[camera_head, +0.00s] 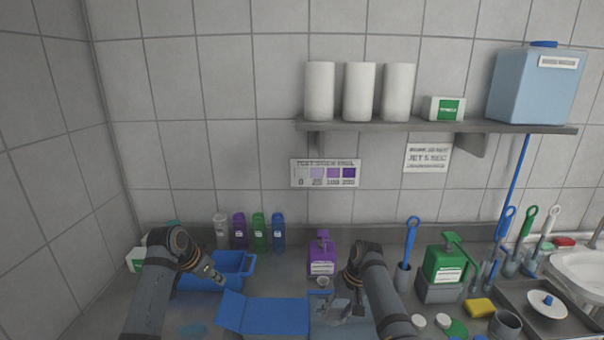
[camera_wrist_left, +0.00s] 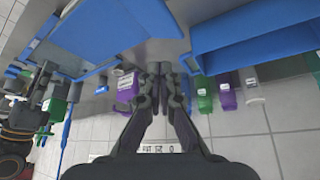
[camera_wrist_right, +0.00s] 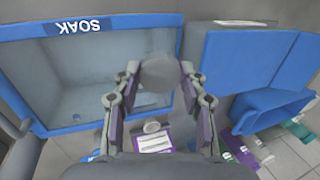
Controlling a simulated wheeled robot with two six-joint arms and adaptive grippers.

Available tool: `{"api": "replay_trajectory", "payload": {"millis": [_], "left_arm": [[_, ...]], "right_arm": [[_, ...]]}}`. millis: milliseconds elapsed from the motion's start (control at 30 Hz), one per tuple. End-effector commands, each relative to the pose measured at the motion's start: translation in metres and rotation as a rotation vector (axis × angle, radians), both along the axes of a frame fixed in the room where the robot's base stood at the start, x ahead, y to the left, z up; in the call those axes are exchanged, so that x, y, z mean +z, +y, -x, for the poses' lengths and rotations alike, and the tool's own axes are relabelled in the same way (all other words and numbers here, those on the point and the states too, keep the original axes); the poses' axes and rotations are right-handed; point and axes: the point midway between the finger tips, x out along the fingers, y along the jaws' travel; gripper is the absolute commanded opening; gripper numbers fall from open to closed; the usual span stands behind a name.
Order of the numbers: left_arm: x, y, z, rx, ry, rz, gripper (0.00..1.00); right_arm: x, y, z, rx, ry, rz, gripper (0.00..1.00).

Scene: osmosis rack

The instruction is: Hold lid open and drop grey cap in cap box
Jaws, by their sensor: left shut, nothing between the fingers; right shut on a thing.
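My right gripper (camera_wrist_right: 160,85) is shut on a round grey cap (camera_wrist_right: 160,72) in the right wrist view. It holds the cap over the near edge of the blue-rimmed SOAK tray (camera_wrist_right: 85,27); in the head view this gripper (camera_head: 340,306) is low at centre right. My left gripper (camera_head: 221,281) is shut and empty, and its fingers meet in the left wrist view (camera_wrist_left: 158,70). A flat blue panel with a tilted flap (camera_head: 274,316) lies between the grippers. It looks like a box with its lid, but I cannot tell how far the lid is open.
A blue bin with a handle (camera_head: 236,262) stands behind my left gripper. Several coloured bottles (camera_head: 259,232) line the wall. A purple pump bottle (camera_head: 322,252) stands behind my right gripper. A green pump bottle (camera_head: 444,262), yellow sponge (camera_head: 480,308) and brushes are at the right.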

Motion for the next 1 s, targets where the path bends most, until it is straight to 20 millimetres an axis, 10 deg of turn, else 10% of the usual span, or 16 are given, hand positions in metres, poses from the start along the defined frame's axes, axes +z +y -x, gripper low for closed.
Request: {"api": "replay_trajectory", "payload": {"millis": [1000], "left_arm": [[-0.067,0.001,0.0,0.004,0.001,-0.001,0.0]], "right_arm": [[0.0,0.0,0.0,0.0,0.0,0.0,0.33]]}}
